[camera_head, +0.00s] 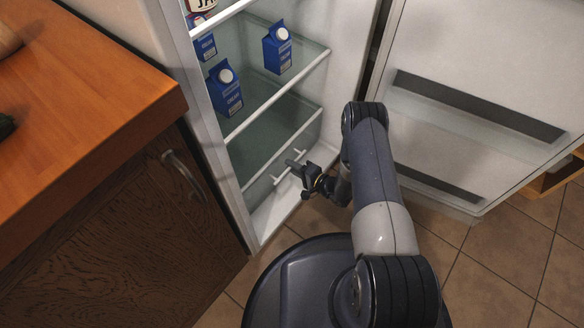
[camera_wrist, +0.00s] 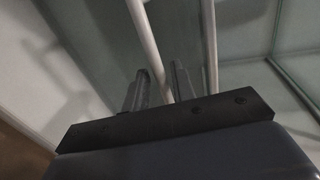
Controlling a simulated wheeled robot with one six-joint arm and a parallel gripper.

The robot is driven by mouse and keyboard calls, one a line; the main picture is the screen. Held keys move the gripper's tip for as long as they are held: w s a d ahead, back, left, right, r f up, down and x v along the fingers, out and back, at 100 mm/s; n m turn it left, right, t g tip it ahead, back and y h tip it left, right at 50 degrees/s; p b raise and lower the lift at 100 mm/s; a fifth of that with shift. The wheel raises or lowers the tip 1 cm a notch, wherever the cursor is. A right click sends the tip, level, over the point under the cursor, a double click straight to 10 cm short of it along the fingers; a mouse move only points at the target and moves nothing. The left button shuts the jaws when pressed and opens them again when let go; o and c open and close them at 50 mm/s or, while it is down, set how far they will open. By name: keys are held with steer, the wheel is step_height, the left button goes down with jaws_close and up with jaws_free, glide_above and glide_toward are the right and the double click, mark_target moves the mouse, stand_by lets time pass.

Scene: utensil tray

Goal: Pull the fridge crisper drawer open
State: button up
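The fridge crisper drawer (camera_head: 262,178) is at the bottom of the open fridge, below the glass shelves, and looks closed. Its pale bar handle (camera_head: 276,180) runs along the front. My gripper (camera_head: 294,166) is at the middle of the handle. In the wrist view my gripper (camera_wrist: 160,85) has its two dark fingers apart. A pale bar (camera_wrist: 146,35), likely the handle, runs down between them. I see no clear grip on it. The far ends of the fingers are hard to make out in the head view.
Blue cartons (camera_head: 226,88) stand on the shelves above. The open fridge door (camera_head: 480,60) is on the right, with dark-fronted door bins. A wooden counter (camera_head: 80,90) and cabinet are on the left. Tiled floor (camera_head: 500,270) is free at the lower right.

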steer(key=shift+w+a, duration=0.2)
steer(key=shift+a, duration=0.2)
steer(key=shift+c, duration=0.6)
jaws_close()
